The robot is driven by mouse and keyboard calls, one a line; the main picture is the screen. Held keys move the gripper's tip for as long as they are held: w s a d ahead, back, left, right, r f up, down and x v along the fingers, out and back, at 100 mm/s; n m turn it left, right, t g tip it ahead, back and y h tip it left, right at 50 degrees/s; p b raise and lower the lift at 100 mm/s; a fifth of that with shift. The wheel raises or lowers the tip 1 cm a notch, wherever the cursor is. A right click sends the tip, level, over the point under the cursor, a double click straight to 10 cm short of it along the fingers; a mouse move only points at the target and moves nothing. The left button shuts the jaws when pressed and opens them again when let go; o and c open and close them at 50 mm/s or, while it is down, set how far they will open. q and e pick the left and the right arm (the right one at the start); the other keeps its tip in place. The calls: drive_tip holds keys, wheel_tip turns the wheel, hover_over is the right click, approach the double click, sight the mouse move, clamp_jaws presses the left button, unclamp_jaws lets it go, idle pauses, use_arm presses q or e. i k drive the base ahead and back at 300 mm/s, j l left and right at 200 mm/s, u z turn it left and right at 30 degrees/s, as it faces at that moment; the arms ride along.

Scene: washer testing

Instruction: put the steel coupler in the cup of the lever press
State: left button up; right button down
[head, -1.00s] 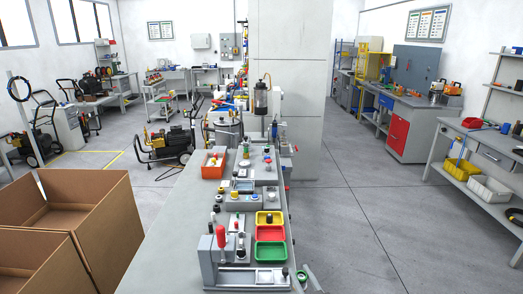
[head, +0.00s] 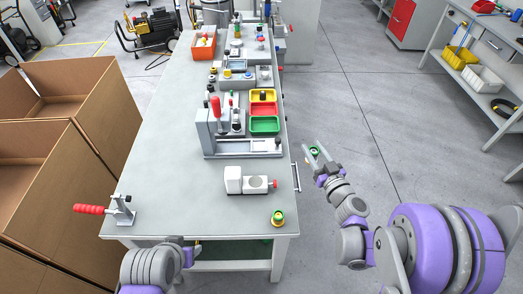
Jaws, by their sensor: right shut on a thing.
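My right gripper (head: 315,152) is shut on a small part with a green ring (head: 314,150), held over the floor just right of the bench. The part is too small to tell for sure that it is the steel coupler. A grey press-like fixture with a red-tipped lever (head: 215,107) stands on the bench, left of the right gripper; I take it for the lever press. Its cup cannot be made out clearly. My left gripper (head: 193,252) is low at the bench's front edge, partly hidden by its arm, and its jaws cannot be read.
On the bench (head: 165,130) are yellow, red and green trays (head: 264,125), a white block with a red knob (head: 248,180), a brass-and-green fitting (head: 278,217) and a red-handled clamp (head: 122,210). Cardboard boxes (head: 60,180) stand left. The front-middle bench top is mostly clear.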

sight(259, 146)
drive_tip(key=k+j+u, duration=0.1)
drive_tip(key=k+u, duration=0.3)
drive_tip(key=k, duration=0.15)
drive_tip(key=u, duration=1.55)
drive_tip(key=l+u, duration=0.2)
drive_tip(key=l, duration=0.15)
drive_tip(key=k+l+u, duration=0.2)
drive_tip(key=l, duration=0.15)
drive_tip(key=k+l, duration=0.1)
drive_tip(key=l, duration=0.3)
drive_tip(key=k+l, duration=0.15)
drive_tip(key=l, duration=0.3)
drive_tip(key=k+l, duration=0.1)
drive_tip(key=l, duration=0.3)
drive_tip(key=k+l, duration=0.15)
drive_tip(key=l, duration=0.25)
drive_tip(key=k+l, duration=0.1)
drive_tip(key=l, duration=0.35)
